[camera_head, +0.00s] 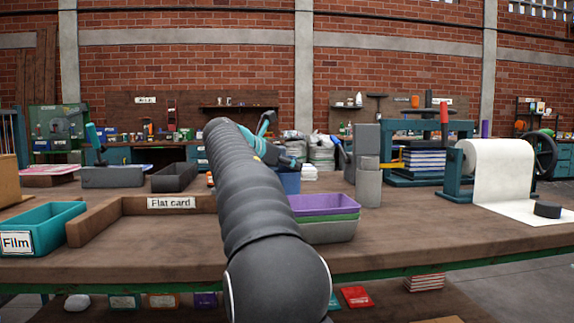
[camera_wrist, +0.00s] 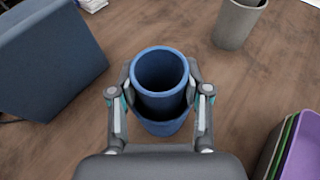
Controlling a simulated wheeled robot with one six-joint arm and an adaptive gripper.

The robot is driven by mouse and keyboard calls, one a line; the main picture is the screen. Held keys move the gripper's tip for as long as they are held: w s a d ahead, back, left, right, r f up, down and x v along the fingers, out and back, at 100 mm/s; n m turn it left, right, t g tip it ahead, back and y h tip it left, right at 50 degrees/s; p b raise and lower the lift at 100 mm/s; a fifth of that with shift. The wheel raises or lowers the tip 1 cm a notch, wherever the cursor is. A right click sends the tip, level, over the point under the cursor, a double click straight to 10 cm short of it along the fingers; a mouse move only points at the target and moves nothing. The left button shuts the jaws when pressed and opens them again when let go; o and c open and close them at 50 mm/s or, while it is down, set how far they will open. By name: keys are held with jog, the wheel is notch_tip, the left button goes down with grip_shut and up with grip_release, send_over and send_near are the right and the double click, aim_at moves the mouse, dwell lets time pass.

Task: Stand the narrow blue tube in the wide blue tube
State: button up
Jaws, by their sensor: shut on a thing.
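In the wrist view my gripper (camera_wrist: 160,88) is shut on the narrow blue tube (camera_wrist: 160,92), one finger on each side of it. The tube's round open mouth faces the camera. The wide blue tube (camera_wrist: 161,130) shows just below it in the picture, with a dark opening beneath the narrow tube's lower edge. The narrow tube covers most of the wide one, so I cannot tell whether it is above the mouth or partly inside.
A blue box (camera_wrist: 48,60) stands left of the tubes in the wrist view. A grey tube (camera_wrist: 237,24) stands at upper right; stacked trays with a purple top one (camera_wrist: 303,150) lie at lower right. In the head view a paper roll (camera_head: 483,158) is farther right.

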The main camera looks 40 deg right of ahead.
jog(key=o, duration=0.9)
jog(key=shift+f, duration=0.65)
jog(key=shift+w+f, duration=0.1)
jog(key=shift+w+r, duration=0.1)
jog(key=shift+r, duration=0.25)
jog(key=r+p+v, duration=0.1)
jog(key=p+v, duration=0.1)
jog(key=v, duration=1)
jog(key=shift+r, duration=0.15)
